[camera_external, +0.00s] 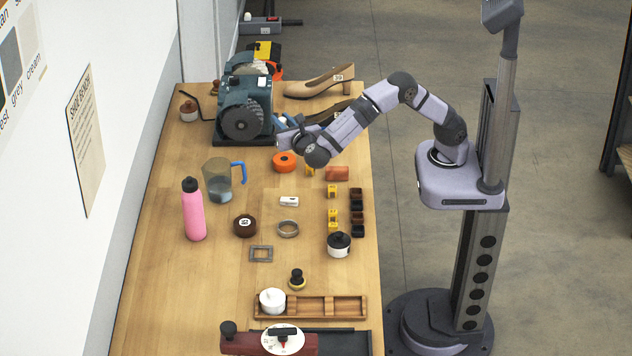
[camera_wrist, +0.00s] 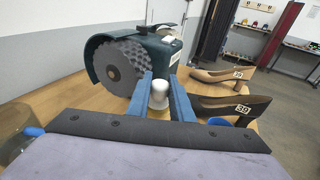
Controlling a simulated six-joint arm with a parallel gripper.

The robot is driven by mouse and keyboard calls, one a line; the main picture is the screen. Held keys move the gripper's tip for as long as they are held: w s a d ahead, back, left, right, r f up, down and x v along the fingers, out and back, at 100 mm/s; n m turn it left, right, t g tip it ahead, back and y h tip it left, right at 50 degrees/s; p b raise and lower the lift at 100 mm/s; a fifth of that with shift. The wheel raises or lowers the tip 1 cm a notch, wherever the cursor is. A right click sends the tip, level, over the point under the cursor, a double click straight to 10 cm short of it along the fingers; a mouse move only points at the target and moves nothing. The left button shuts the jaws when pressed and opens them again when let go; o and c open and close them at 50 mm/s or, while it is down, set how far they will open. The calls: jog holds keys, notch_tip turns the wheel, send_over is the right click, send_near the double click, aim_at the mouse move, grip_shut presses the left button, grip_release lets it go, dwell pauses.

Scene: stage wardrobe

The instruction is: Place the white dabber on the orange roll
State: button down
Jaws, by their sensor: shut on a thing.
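The white dabber (camera_wrist: 159,95) stands between the two blue fingers of my gripper (camera_wrist: 160,98) in the wrist view, with its rounded white top showing. My gripper is shut on it. The orange roll (camera_external: 279,164) lies flat on the table, a little nearer the camera than the gripper. Its top looks bare. The roll does not show in the wrist view.
The dark green grinder (camera_external: 243,108) stands close to my gripper. Beige (camera_external: 320,87) and dark heeled shoes (camera_wrist: 233,108) are to the right. A jug (camera_external: 217,180) stands left.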

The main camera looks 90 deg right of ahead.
aim_at(284, 158)
jog(key=shift+s+d+f+g, duration=0.1)
jog(key=shift+s+d+g, duration=0.05)
jog(key=shift+d+g, duration=0.35)
jog(key=shift+t, duration=0.3)
jog(key=shift+f+p, duration=0.4)
jog(key=shift+f, duration=4.5)
jog(key=shift+f, duration=0.2)
jog(key=c, duration=1.6)
grip_release()
jog(key=shift+o, duration=0.2)
jog(key=shift+r, duration=0.1)
